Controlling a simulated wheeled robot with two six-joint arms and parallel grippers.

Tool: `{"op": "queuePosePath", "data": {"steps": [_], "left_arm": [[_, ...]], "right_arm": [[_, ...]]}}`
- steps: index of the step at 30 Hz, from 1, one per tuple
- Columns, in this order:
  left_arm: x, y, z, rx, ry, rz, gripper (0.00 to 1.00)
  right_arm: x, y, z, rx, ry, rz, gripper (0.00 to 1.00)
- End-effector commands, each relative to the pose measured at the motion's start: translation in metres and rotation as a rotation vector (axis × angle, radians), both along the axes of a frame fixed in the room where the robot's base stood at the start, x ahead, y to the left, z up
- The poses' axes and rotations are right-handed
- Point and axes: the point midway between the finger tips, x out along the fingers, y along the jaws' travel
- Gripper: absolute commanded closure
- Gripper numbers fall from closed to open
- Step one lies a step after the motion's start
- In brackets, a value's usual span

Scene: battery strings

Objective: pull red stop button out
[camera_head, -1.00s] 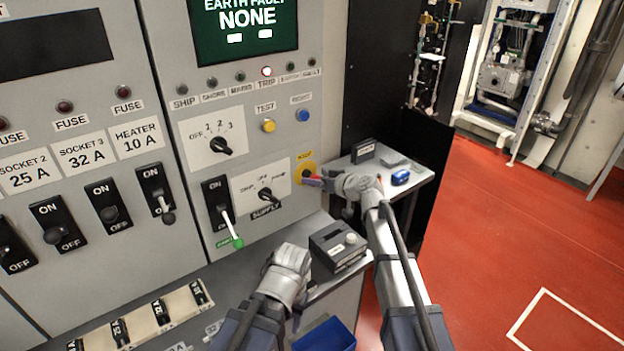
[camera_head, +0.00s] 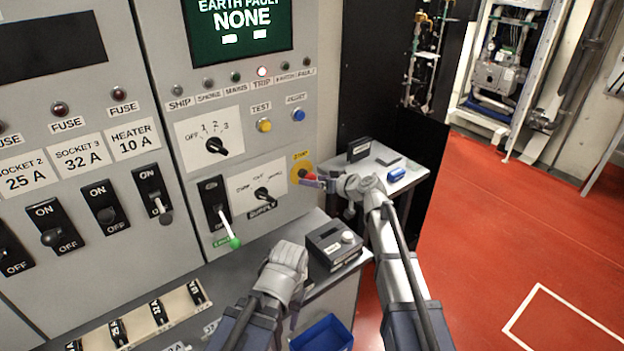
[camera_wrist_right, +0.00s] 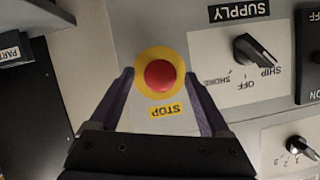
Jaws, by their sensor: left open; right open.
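The red stop button (camera_wrist_right: 160,74) sits on a round yellow plate (camera_wrist_right: 138,68) on the grey panel, with a yellow STOP label (camera_wrist_right: 165,111) beside it. In the head view the stop button (camera_head: 303,174) is at the lower right of the panel, partly behind my right gripper (camera_head: 314,180). In the right wrist view my right gripper (camera_wrist_right: 158,80) is open, its dark fingers on either side of the button with gaps to it. My left gripper (camera_head: 285,300) hangs low in front of the bench, empty; its fingers are largely hidden.
The supply selector (camera_head: 263,194) and a green-tipped lever (camera_head: 232,241) lie left of the button. A dark box with a knob (camera_head: 334,246) stands on the bench. A side shelf (camera_head: 412,174) holds a blue item (camera_head: 396,174). A blue bin (camera_head: 322,335) is below.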

Motion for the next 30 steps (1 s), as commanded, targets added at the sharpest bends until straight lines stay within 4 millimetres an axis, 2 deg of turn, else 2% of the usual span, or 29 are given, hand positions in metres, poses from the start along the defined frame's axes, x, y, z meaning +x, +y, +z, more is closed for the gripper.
{"op": "queuePosePath", "data": {"steps": [9, 20, 22, 23, 26, 30], "left_arm": [[0.0, 0.0, 0.021, 0.0, 0.0, 0.0, 0.5], [0.0, 0.0, 0.021, 0.0, 0.0, 0.0, 0.5], [0.0, 0.0, 0.021, 0.0, 0.0, 0.0, 0.5], [0.0, 0.0, 0.021, 0.0, 0.0, 0.0, 0.5], [0.0, 0.0, 0.021, 0.0, 0.0, 0.0, 0.5], [0.0, 0.0, 0.021, 0.0, 0.0, 0.0, 0.5]], "right_arm": [[-0.037, -0.032, 0.021, 0.001, 0.001, -0.002, 0.19], [-0.04, -0.036, 0.021, 0.0, 0.001, 0.0, 0.19], [-0.046, -0.035, 0.017, -0.008, 0.018, 0.005, 0.19], [-0.051, -0.034, 0.014, -0.016, 0.036, 0.009, 0.19], [-0.085, -0.032, -0.01, -0.067, 0.152, 0.028, 0.19], [-0.16, -0.047, -0.06, -0.208, 0.435, 0.002, 0.19]]}}
